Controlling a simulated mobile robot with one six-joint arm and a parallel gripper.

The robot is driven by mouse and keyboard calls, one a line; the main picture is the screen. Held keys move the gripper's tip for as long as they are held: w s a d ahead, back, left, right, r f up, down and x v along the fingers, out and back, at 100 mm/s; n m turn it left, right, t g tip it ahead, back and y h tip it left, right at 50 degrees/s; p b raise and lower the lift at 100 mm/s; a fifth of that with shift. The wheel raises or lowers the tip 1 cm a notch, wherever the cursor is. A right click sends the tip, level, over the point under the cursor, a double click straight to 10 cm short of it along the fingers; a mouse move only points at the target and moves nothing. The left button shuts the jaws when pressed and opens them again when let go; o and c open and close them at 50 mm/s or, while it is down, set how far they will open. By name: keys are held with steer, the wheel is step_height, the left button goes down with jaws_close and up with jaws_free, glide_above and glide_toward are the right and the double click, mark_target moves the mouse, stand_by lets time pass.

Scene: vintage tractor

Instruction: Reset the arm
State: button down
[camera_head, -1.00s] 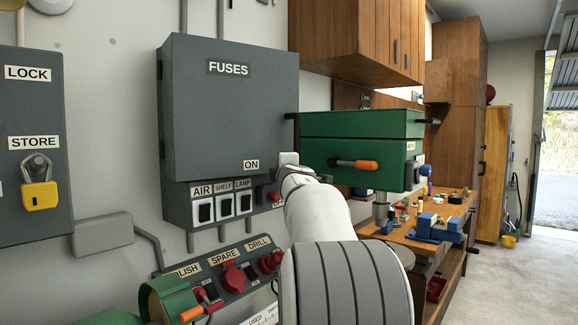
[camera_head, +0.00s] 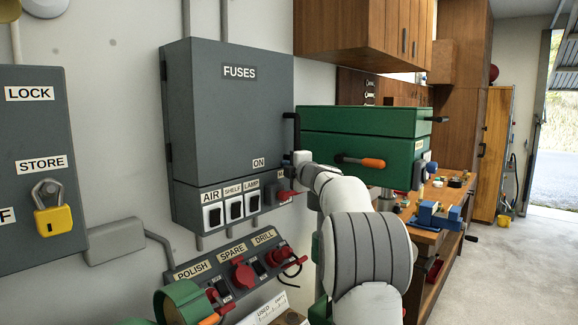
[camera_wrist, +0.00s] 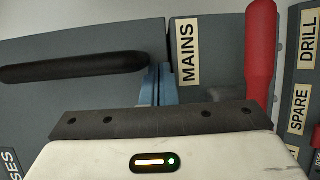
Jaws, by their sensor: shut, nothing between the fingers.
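My gripper (camera_wrist: 153,86) shows in the wrist view as narrow blue fingers, shut and empty. Its tips are close to the grey fuse box, between a black handle (camera_wrist: 75,68) on the left and the MAINS label (camera_wrist: 187,52) on the right. Whether the tips touch the box cannot be told. In the head view my white arm reaches up from the lower right to the right side of the FUSES box (camera_head: 225,110). The fingers are not clear there.
A red lever (camera_wrist: 261,55) stands close right of my gripper. A switch panel (camera_head: 235,262) with red plugs lies below the box. The green machine head (camera_head: 362,140) with an orange-tipped handle is just right of my arm. Open floor (camera_head: 510,270) lies right.

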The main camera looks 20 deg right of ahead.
steer(key=s+b, duration=0.2)
steer(key=s, duration=0.6)
steer(key=s+a+f+m+g, duration=0.5)
steer(key=s+f, duration=0.5)
steer(key=s, duration=0.3)
steer(key=s+a+f+m+g, duration=0.5)
steer(key=s+a+f, duration=0.5)
steer(key=s, duration=0.4)
steer(key=s+a+f+m+g+h, duration=0.1)
steer(key=s+a+f+m+g, duration=0.4)
steer(key=s, duration=0.8)
steer(key=a+f+m, duration=0.3)
steer(key=f, duration=0.2)
steer(key=shift+s+f+m, duration=0.2)
steer(key=shift+s+m, duration=0.1)
steer(key=shift+s, duration=0.05)
steer(key=c, duration=2.2)
jaws_free()
